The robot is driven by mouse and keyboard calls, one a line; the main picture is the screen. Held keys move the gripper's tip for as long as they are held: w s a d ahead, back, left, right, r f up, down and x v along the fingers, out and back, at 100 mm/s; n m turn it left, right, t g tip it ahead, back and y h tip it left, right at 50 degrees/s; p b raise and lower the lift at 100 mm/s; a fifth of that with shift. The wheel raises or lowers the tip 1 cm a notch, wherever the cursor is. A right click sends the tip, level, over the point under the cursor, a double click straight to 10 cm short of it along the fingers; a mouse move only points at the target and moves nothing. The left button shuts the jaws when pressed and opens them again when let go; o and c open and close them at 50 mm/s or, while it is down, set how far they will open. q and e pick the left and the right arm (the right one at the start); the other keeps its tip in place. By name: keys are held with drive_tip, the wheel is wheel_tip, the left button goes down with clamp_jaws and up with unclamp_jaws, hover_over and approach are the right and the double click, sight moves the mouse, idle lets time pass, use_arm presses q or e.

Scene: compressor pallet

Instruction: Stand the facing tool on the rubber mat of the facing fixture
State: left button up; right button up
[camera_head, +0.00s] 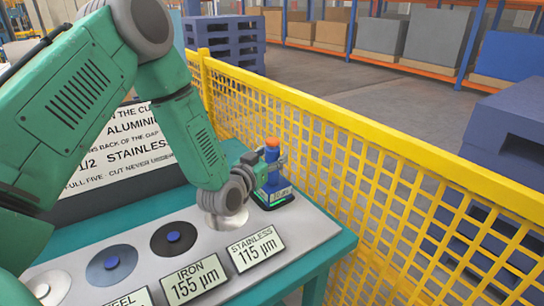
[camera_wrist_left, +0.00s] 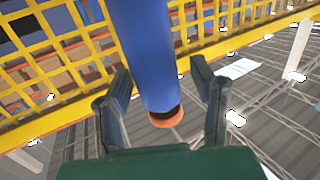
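The facing tool (camera_head: 272,180), blue with an orange top, stands upright at the far right end of the bench. Its foot is at a dark pad with a green edge (camera_head: 275,203), which looks like the rubber mat; the exact contact is too small to tell. My left gripper (camera_head: 269,161) is at the tool's upper part. In the left wrist view the tool's blue body (camera_wrist_left: 147,50) and orange end lie between the two fingers (camera_wrist_left: 160,68). The fingers are apart, with gaps visible beside the tool. My right gripper is not in view.
Discs, including a black one (camera_head: 174,238) and a grey one (camera_head: 111,265), lie on the bench behind STAINLESS (camera_head: 255,248) and IRON (camera_head: 194,280) labels. A lettered board (camera_head: 125,150) stands behind. A yellow mesh fence (camera_head: 340,150) runs close along the bench's right side.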

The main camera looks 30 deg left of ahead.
use_arm(q)
drive_tip(key=shift+s, duration=0.15)
drive_tip(key=s, duration=1.1)
drive_tip(key=shift+s+d+r, duration=0.3)
drive_tip(key=shift+d+r, duration=0.05)
drive_tip(key=shift+r, duration=0.05)
drive_tip(key=shift+r, duration=0.1)
